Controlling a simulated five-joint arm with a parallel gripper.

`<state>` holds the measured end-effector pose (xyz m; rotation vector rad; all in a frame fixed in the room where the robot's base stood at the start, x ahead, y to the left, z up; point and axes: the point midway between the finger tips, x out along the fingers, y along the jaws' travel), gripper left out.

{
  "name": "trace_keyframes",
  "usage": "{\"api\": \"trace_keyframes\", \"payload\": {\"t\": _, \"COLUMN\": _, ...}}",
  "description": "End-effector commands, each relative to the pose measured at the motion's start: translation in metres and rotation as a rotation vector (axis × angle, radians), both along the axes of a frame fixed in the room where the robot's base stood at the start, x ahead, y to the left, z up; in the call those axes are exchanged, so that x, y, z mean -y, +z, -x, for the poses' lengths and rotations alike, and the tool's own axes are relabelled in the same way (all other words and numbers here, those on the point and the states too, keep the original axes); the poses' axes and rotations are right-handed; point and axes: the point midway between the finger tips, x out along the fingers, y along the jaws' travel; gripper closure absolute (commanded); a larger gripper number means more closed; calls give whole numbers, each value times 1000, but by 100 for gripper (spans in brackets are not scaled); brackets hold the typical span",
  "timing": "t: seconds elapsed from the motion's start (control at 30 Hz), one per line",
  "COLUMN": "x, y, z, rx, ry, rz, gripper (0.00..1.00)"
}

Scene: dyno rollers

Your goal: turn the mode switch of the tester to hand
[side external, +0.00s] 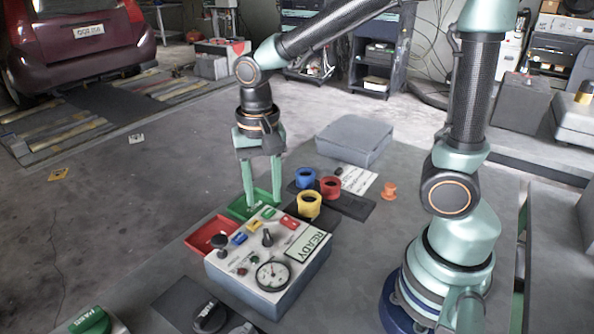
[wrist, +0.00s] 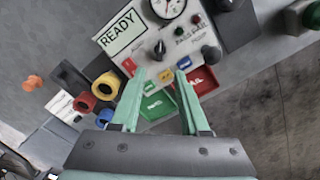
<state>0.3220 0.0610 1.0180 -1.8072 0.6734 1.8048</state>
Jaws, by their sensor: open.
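The tester (side external: 222,268) is a pale-topped box with a READY panel (side external: 308,245), a round gauge (side external: 272,274) and small lamps. A small dark upright knob (side external: 267,238), likely the mode switch, stands on its top, and shows in the wrist view (wrist: 160,48). Blue, yellow, green and red labels curve around its far side; I cannot read which says hand. My gripper (side external: 262,204) points down beside the tester's far edge, apart from the knob. In the wrist view its fingers (wrist: 160,72) are spread, with nothing held between them.
A larger black knob (side external: 220,242) stands at the tester's left corner. Red (side external: 200,240) and green (side external: 238,209) trays lie behind it. Blue (side external: 305,178), red (side external: 330,187) and yellow (side external: 309,204) cups stand behind right, near a grey box (side external: 354,138). An orange piece (side external: 389,190) lies farther right.

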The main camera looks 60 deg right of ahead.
Motion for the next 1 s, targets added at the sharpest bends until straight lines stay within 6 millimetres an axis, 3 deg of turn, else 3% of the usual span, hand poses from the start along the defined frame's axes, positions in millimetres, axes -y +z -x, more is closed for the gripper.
{"api": "trace_keyframes", "payload": {"t": 0.23, "x": 0, "y": 28, "z": 0, "rx": 1, "ry": -1, "rz": 0, "gripper": 55}}
{"api": "trace_keyframes", "payload": {"t": 0.67, "x": 1, "y": 32, "z": 1, "rx": 6, "ry": 6, "rz": -1, "gripper": 55}}
{"api": "trace_keyframes", "payload": {"t": 0.87, "x": 15, "y": 49, "z": 7, "rx": 111, "ry": 145, "rz": -8, "gripper": 55}}
{"api": "trace_keyframes", "payload": {"t": 1.0, "x": 32, "y": 64, "z": 17, "rx": 243, "ry": 329, "rz": 18, "gripper": 55}}
